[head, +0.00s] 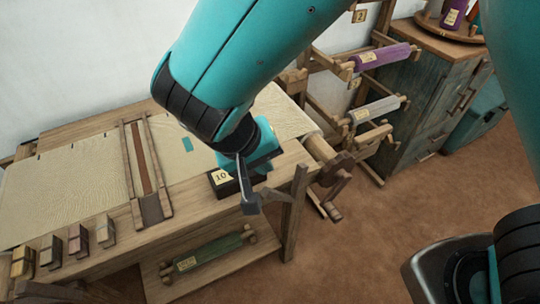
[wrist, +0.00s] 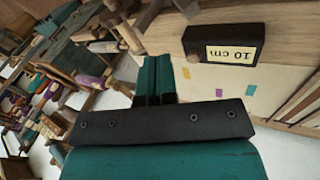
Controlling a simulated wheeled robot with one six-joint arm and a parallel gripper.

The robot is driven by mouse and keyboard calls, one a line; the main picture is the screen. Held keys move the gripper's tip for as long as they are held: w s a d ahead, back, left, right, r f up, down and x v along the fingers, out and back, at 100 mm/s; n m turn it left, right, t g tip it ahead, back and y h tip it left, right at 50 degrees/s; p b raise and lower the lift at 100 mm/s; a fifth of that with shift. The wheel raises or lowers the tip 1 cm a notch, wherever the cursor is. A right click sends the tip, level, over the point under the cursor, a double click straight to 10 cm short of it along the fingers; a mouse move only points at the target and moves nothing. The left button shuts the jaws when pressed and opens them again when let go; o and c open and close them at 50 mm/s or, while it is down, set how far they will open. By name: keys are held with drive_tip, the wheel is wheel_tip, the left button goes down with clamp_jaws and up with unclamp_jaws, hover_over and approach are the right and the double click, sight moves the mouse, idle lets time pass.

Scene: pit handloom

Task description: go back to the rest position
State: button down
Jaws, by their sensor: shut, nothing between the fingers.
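My gripper (wrist: 155,62) shows in the wrist view with its two teal fingers together and nothing between them. The black block labelled "10 cm" (wrist: 197,40) is beside the fingertips in that view, with a visible gap. In the head view my arm reaches down over the front right part of the loom, and the same block (head: 226,187) sits on the wooden frame just under my wrist. My fingertips are hard to make out in the head view, as the wrist partly covers them.
Cream cloth (head: 75,180) covers the loom, crossed by a wooden bar frame (head: 128,160). Several small blocks (head: 78,243) line the front edge. A green roll (head: 210,253) lies on the lower shelf. A rack holds a purple roll (head: 385,56) and grey roll (head: 378,108). Brown floor (head: 400,210) is open at right.

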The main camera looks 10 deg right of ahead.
drive_tip(key=shift+s+a+r, duration=0.15)
drive_tip(key=shift+a+r, duration=0.05)
drive_tip(key=shift+r, duration=0.3)
drive_tip(key=s+d+r+n+g+y, duration=0.2)
drive_tip(key=s+d+r+n+y, duration=0.3)
drive_tip(key=s+d+r+y, duration=0.3)
drive_tip(key=s+d+r, duration=0.3)
drive_tip(key=r, duration=0.2)
drive_tip(key=shift+s+r+n+g+y, duration=0.2)
drive_tip(key=shift+n+g+y, duration=0.1)
drive_tip(key=shift+y, duration=0.1)
